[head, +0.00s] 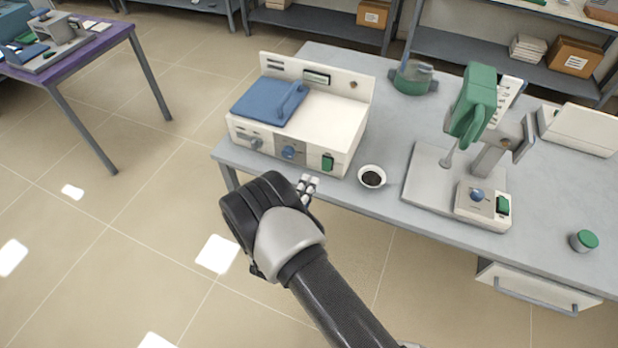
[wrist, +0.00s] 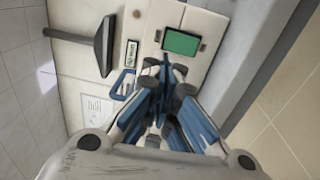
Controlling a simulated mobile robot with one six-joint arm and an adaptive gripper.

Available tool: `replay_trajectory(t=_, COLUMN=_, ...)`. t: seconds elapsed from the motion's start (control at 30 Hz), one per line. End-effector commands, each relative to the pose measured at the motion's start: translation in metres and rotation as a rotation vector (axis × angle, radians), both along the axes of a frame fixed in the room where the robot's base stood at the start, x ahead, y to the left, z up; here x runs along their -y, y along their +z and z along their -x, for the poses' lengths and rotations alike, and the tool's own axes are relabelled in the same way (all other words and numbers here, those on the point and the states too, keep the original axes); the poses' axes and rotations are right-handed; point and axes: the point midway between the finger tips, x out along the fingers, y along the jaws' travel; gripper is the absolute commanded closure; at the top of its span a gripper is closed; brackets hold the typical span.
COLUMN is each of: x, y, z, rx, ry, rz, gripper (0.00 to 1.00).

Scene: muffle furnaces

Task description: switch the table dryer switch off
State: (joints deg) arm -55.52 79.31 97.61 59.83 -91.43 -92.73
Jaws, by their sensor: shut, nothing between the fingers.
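A white bench device with a blue lid (head: 268,102), apparently the table dryer, stands at the left of the grey table. Its front (head: 262,152) carries a grey handle, a blue knob (head: 288,152) and, at the right, a green switch (head: 327,162). My gripper (head: 308,186) is shut and empty, just in front of and below that switch in the head view. In the wrist view, my shut fingertips (wrist: 166,78) point at a white panel with a green switch (wrist: 181,42) in a dark frame, slightly beyond them. I cannot tell contact or the switch position.
A small white bowl with dark contents (head: 372,177) stands close right of the dryer. Further right is a green-headed device (head: 474,105) with its own blue knob and green switch (head: 503,205). A green-lidded jar (head: 584,240) is near the front edge. Floor in front is clear.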

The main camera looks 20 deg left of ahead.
Motion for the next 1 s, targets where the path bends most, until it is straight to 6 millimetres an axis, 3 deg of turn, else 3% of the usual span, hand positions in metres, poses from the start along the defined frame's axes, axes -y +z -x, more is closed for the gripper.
replay_trajectory(t=0.2, x=-0.004, y=0.009, z=0.045, rx=0.0, ry=0.0, rz=0.0, gripper=1.0)
replay_trajectory(t=0.4, x=-0.005, y=0.011, z=0.068, rx=0.002, ry=-0.004, rz=-0.001, gripper=1.0)
replay_trajectory(t=1.0, x=-0.005, y=0.011, z=0.073, rx=0.002, ry=-0.005, rz=-0.001, gripper=1.0)
